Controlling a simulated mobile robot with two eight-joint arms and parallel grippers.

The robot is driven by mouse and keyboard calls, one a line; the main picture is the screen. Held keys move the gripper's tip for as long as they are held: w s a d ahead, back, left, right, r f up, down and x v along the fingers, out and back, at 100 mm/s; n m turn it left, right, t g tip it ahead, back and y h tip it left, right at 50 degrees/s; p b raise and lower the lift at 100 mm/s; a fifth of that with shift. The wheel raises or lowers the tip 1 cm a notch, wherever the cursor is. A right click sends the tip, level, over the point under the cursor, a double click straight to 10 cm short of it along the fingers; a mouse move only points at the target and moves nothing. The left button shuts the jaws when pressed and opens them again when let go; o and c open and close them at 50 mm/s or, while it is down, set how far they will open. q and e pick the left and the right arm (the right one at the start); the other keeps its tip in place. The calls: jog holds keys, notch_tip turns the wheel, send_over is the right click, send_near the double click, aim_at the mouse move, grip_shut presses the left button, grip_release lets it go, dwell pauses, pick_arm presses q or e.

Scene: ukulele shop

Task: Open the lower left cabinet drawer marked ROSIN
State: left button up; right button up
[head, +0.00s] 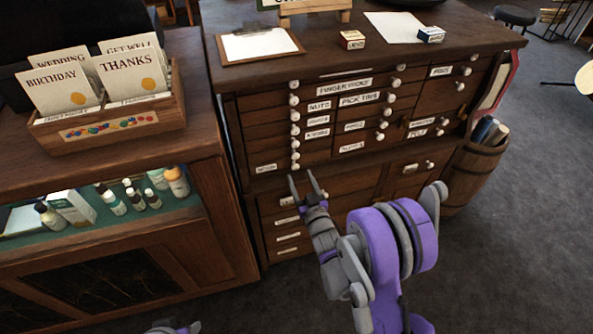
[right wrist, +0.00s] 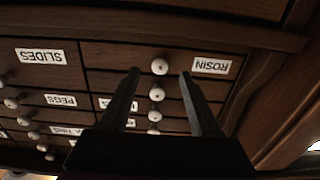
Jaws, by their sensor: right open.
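The drawer marked ROSIN (head: 266,168) is at the lower left of the upper drawer bank in the head view. Its front looks flush with the cabinet. In the right wrist view its label (right wrist: 211,66) appears upside down, and its round white knob (right wrist: 159,66) is left of the label. My right gripper (head: 303,180) is just below and in front of that knob in the head view. In the right wrist view its open fingers (right wrist: 160,76) point at the knob, one on each side in the picture; contact cannot be told.
The wooden cabinet (head: 228,115) has more white-knobbed drawers above and lower drawers (head: 287,237) beneath a ledge. A display counter (head: 205,195) stands close on the left. A barrel (head: 476,172) stands at the right. Carpet (head: 520,240) is clear at the front right.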

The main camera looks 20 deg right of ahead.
aim_at(296, 169)
jog(key=shift+w+a, duration=0.1)
jog(key=shift+w, duration=1.85)
grip_shut()
